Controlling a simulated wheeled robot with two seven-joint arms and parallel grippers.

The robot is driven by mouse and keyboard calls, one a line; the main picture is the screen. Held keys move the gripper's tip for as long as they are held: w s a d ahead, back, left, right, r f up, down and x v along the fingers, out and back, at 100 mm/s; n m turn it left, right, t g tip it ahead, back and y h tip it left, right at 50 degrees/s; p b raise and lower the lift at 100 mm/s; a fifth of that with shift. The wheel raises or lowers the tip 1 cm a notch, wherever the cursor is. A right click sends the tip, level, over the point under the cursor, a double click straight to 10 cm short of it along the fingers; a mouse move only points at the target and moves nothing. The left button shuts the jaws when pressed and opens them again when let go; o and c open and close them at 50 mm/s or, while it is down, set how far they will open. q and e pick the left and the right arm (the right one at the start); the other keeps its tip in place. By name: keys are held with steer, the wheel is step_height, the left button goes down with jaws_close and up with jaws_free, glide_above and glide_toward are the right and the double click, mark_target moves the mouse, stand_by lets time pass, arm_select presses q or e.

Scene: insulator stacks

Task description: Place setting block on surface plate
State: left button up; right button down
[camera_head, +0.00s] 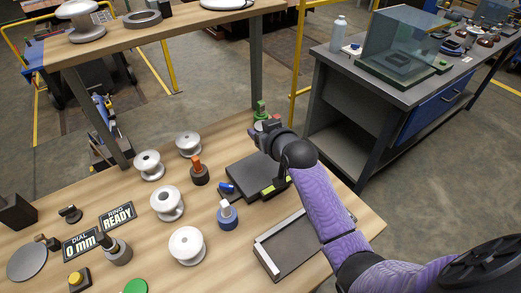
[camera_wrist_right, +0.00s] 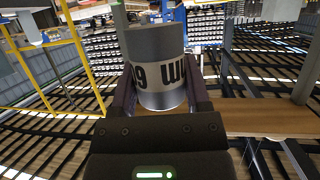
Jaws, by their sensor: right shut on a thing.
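My right gripper (camera_wrist_right: 160,100) is shut on a grey metal cylinder (camera_wrist_right: 158,45), which I take to be the setting block. A white band with black lettering runs around it, and it stands between the two fingers in the right wrist view. In the head view my right gripper (camera_head: 265,128) is over the far edge of the wooden bench, and its block is hard to make out there. A dark square slab (camera_head: 256,170), apparently the surface plate, lies on the bench nearer than the gripper, partly hidden by my right arm. My left gripper is not in view.
Several pale spool-shaped insulators (camera_head: 167,203) stand on the bench (camera_head: 150,240) left of the slab. A blue-based tool (camera_head: 227,214) and an orange-topped one (camera_head: 198,172) are near it. A grey-rimmed tray (camera_head: 262,262) lies in front. A shelf (camera_head: 165,35) rises behind.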

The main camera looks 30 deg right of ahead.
step_height(320, 180, down, 9)
steer(key=b, duration=0.3)
steer(key=shift+s+a+f+b, duration=0.1)
steer(key=shift+s+a+b, duration=0.05)
steer(key=shift+b, duration=0.25)
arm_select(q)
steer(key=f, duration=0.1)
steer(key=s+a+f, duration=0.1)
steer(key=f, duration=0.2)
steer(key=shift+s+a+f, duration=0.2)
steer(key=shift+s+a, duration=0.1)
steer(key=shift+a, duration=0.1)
arm_select(e)
steer(key=shift+c, duration=0.3)
jaws_free()
steer(key=shift+s+r+p, duration=0.3)
steer(key=shift+r+p, duration=0.05)
steer(key=shift+p, duration=0.05)
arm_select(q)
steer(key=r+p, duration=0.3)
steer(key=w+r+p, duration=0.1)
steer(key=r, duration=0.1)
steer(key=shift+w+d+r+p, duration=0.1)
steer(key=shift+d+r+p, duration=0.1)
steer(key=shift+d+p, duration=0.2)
arm_select(e)
steer(key=v, duration=1.1)
steer(key=shift+s, duration=0.2)
